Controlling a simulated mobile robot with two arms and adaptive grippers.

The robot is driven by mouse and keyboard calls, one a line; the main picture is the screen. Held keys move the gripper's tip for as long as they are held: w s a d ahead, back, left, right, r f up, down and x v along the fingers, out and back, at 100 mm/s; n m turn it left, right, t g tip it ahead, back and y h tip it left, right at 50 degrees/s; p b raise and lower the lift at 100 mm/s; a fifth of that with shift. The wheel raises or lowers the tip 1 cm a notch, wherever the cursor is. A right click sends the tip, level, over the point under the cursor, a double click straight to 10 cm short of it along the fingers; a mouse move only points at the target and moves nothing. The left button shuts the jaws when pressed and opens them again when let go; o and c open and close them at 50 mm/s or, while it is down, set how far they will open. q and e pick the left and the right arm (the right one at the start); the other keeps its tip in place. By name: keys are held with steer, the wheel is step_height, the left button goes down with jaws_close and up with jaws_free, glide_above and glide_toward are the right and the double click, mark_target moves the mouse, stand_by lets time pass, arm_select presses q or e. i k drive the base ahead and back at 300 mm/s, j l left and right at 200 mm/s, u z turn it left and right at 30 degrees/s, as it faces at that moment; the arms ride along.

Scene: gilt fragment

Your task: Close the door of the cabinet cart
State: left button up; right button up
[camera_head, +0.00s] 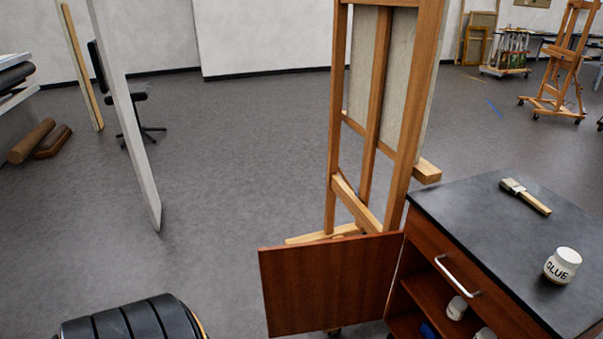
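The cabinet cart (497,208) stands at the lower right, with a dark top, reddish-brown wood sides and a drawer with a metal handle (458,277). Its wooden door (328,283) stands wide open, swung out to the left from the front's far edge. Inside the open cabinet, shelves hold a white jar (457,308) and part of a blue thing (428,330). The bottom of the cart is cut off by the frame. Neither of my grippers is in view.
A wooden easel (369,120) stands just behind the open door. A glue jar (562,266) and a brush (526,196) rest on the cart top. Grey floor (235,190) between is clear.

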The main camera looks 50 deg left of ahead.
mark_target(311, 286)
steer(key=k+z, duration=0.2)
steer(key=z, duration=0.2)
steer(key=k+l+z, duration=0.1)
steer(key=z, duration=0.35)
steer(key=k+l+z, duration=0.2)
steer(key=z, duration=0.2)
steer(key=k+j, duration=0.1)
steer(key=j, duration=0.3)
steer(key=k+j+z, duration=0.15)
steer(key=j, duration=0.6)
steer(key=k+j+z, duration=0.15)
steer(key=j, duration=0.2)
steer(key=k+j, duration=0.15)
steer(key=j, duration=0.2)
steer(key=k+j+z, duration=0.1)
steer(key=j, duration=0.25)
steer(key=k+j, duration=0.15)
steer(key=j, duration=0.25)
steer(key=k+j, duration=0.1)
steer(key=j, duration=0.3)
steer(key=k+j, duration=0.15)
steer(key=j, duration=0.25)
steer(key=k+j, duration=0.15)
steer(key=j, duration=0.25)
steer(key=k+j, duration=0.1)
steer(key=j, duration=0.25)
steer(key=k+j, duration=0.15)
steer(key=j, duration=0.25)
steer(key=k+j, duration=0.15)
steer(key=j, duration=0.25)
